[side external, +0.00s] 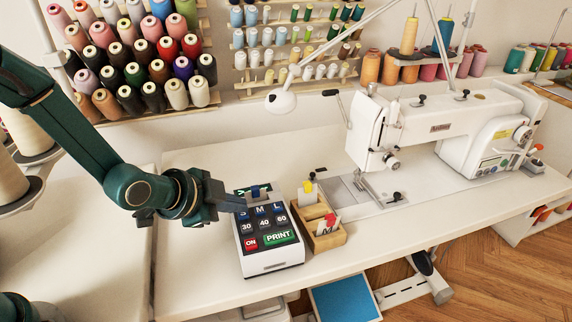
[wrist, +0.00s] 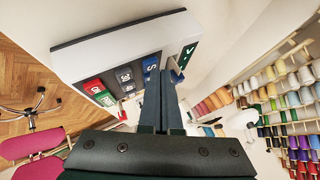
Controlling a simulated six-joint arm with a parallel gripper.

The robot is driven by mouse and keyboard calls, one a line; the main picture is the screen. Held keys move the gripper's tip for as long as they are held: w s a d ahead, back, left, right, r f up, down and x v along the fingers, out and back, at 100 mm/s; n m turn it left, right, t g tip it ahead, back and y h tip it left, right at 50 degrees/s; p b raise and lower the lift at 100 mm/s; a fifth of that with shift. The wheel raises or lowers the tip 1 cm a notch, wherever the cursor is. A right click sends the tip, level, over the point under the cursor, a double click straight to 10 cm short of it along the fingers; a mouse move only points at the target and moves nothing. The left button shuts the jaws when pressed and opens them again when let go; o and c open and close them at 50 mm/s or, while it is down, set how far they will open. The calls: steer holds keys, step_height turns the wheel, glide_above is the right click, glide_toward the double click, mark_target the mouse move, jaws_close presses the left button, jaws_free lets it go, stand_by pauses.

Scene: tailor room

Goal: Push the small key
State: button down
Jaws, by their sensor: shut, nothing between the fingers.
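The label device (side external: 268,258) is a white box with a dark key panel, standing on the table. Its blue small key, marked S (side external: 244,215), is at the left of the blue row, beside the M key (side external: 260,211) and L key (side external: 277,209). My gripper (side external: 242,206) is shut and empty, its fingertips right at the S key and partly covering it. In the wrist view the shut fingers (wrist: 168,75) reach up to the device beside the blue S key (wrist: 150,65). Whether they touch or press it I cannot tell.
Keys 30, 40 and 60 lie below the blue row, with a red ON key (side external: 251,243) and a green PRINT key (side external: 279,237). A wooden tray (side external: 325,240) with tags stands close right of the device. A sewing machine (side external: 440,130) stands farther right.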

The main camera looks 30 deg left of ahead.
mark_target(238, 219)
steer(key=shift+f, duration=0.3)
steer(key=shift+r, duration=0.15)
stand_by(0.4)
steer(key=shift+r, duration=0.75)
steer(key=shift+r, duration=2.5)
